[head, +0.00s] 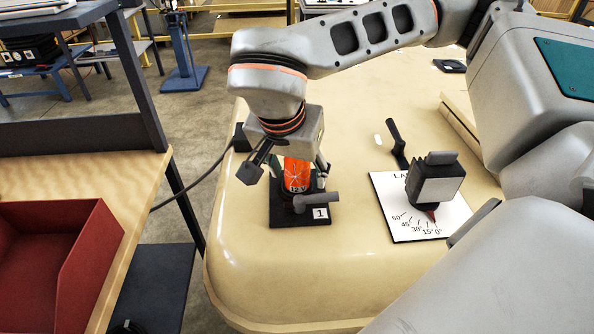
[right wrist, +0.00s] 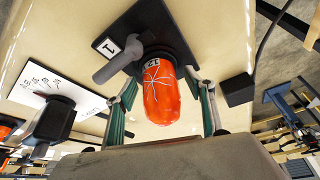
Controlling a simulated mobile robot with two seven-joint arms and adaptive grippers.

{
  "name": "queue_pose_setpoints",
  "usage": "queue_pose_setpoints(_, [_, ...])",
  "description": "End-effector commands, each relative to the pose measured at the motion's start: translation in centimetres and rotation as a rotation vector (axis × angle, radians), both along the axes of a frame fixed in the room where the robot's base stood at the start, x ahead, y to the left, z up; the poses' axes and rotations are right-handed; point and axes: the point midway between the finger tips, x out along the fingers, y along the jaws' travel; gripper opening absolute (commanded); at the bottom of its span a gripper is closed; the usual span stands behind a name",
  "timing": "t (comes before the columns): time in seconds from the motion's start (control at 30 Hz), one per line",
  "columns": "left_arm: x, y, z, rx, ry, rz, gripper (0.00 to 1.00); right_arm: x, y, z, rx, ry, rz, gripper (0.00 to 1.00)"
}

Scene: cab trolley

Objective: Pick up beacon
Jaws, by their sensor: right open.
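The beacon (head: 297,175) is an orange cylinder with a "12V" label and stands upright on a black base plate (head: 285,217) marked "1". In the right wrist view the beacon (right wrist: 162,95) fills the middle, with cracks or white lines on its end. My right gripper (head: 297,166) is open and comes down over the beacon. In the right wrist view its two green-grey fingers stand on either side of the beacon, with some space beside it. The gripper body hides the beacon's top in the head view. My left gripper is not in view.
A grey lever (head: 318,199) sticks out beside the beacon's base. To its right are a white angle-scale card (head: 400,215), a black-and-grey block (head: 434,185) and a black lever (head: 396,140). A red bin (head: 50,265) sits on the left bench. The cream surface's front is clear.

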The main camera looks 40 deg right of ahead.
Motion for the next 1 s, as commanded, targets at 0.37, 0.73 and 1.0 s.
queue_pose_setpoints(0.37, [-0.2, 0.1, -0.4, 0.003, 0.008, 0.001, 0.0, 0.0, 0.0, 0.1, 0.001, -0.001, 0.0, 0.09])
queue_pose_setpoints(0.73, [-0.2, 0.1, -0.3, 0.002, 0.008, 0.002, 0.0, 0.1, 0.0, 0.9, 0.0, -0.004, -0.001, 0.09])
queue_pose_setpoints(1.0, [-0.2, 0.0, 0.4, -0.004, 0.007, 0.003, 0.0, 0.1, 0.0, 5.4, 0.0, -0.01, -0.001, 0.09])
